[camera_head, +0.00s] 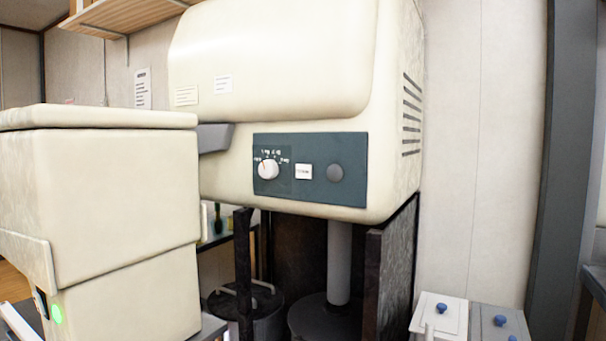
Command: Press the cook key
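A cream machine (300,60) fills the middle of the head view. It has a dark teal control panel (316,197) on its lower front. On the panel are a white dial (268,169) with a red mark, a small white square key (303,171) with tiny lettering, and a round dark grey button (335,173). The lettering is too small to read, so I cannot tell which one is the cook key. Neither of my grippers can be made out in this view.
A large cream lidded box (120,185) with a green light (57,313) stands close at the left. White and grey containers with blue knobs (442,308) stand at the lower right. A wooden shelf (125,14) hangs above. The space before the panel is clear.

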